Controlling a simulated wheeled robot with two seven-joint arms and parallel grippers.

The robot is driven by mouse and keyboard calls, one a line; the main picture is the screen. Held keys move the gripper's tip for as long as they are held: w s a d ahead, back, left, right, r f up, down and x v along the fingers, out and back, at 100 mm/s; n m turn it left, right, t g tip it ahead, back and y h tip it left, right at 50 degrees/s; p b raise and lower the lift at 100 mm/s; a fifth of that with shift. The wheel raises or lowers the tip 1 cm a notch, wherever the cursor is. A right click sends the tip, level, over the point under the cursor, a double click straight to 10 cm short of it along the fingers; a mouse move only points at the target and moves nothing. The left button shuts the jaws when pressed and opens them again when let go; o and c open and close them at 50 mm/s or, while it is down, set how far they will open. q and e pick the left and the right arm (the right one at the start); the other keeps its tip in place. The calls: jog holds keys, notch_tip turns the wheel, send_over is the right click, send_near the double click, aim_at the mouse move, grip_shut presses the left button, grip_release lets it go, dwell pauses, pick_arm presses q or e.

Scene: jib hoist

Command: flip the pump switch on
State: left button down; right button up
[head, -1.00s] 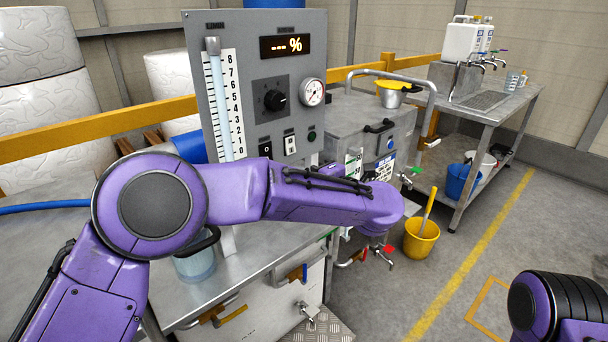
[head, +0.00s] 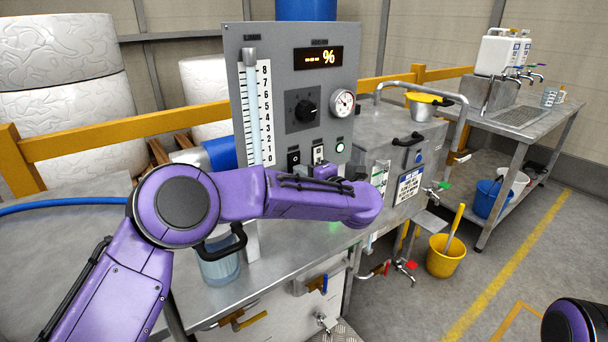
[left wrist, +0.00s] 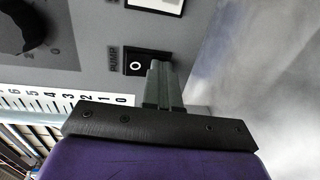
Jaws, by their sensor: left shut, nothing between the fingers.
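The grey control panel (head: 282,75) carries two rocker switches low down. The left, dark switch (head: 293,157) shows a white ring mark in the left wrist view (left wrist: 136,64); the small label beside it seems to read PUMP. The other switch (head: 318,152) has a white face. A green lamp (head: 340,146) to the right is lit. My left gripper (head: 322,169) is just in front of the panel, partly behind my arm. Its shut, empty fingers (left wrist: 157,68) lie over the lower edge of the ring-marked switch; contact is unclear. My right gripper is out of view.
A black knob (head: 305,110) and a gauge (head: 343,103) sit above the switches. A clear jug (head: 219,262) stands on the metal bench below the panel. A grey tank (head: 385,135) stands to the right.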

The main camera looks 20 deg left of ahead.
pick_arm(q)
jog(key=f+v, duration=0.3)
jog(key=v, duration=1)
jog(key=shift+s+d, duration=0.25)
jog(key=shift+d, duration=0.1)
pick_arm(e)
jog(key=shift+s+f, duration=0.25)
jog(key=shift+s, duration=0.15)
pick_arm(q)
jog(key=shift+f, duration=0.1)
